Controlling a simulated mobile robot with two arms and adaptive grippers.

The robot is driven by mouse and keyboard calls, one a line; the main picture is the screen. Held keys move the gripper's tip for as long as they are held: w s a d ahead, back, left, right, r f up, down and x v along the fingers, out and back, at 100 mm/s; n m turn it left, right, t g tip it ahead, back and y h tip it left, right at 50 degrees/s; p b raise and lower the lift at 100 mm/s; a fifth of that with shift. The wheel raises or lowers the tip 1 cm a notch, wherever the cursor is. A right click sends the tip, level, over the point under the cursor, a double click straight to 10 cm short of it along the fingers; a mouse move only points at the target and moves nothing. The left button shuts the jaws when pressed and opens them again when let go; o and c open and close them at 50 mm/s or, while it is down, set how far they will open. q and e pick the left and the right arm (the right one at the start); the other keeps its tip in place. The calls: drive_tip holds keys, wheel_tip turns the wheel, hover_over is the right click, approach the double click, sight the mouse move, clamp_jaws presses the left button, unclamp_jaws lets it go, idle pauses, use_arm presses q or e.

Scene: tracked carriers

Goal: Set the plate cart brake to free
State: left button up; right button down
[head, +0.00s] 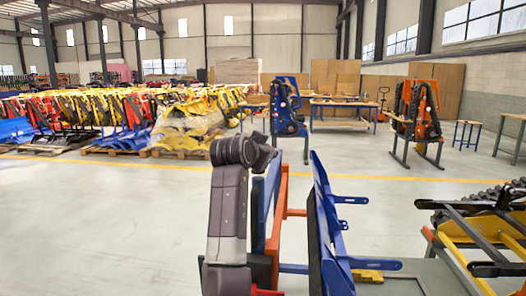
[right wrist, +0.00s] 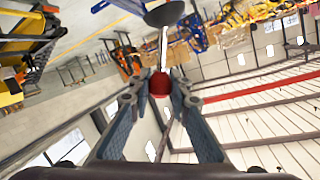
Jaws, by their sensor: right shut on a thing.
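In the right wrist view a red ball knob (right wrist: 160,84) sits at the end of a thin pale lever (right wrist: 164,48). The lever runs up in the picture to a dark round part (right wrist: 165,13). My right gripper (right wrist: 157,92) has its two blue-grey fingers on either side of the knob and is shut on it. In the head view a dark grey arm, likely mine, stands in front of blue and orange upright frames (head: 274,215); I cannot tell whether these belong to the plate cart. The right gripper and knob are not clear there. My left gripper is in neither view.
A blue frame with brackets (head: 325,225) stands right of the arm. A black and yellow tracked carrier (head: 480,235) is at the lower right. Rows of carriers on pallets (head: 120,110) fill the left. Open floor (head: 410,205) lies beyond.

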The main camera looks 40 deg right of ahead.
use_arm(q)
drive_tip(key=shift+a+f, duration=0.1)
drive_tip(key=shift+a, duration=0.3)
use_arm(e)
drive_tip(key=shift+s+d+f+m, duration=0.2)
drive_tip(key=shift+s+f+m, duration=0.05)
drive_tip(key=shift+m, duration=0.15)
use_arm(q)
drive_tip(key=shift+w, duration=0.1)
use_arm(e)
drive_tip(key=c, duration=1.8)
unclamp_jaws()
drive_tip(key=shift+o, duration=0.2)
drive_tip(key=shift+s+r, duration=0.1)
drive_tip(key=v, duration=1.2)
drive_tip(key=shift+s+d, duration=0.1)
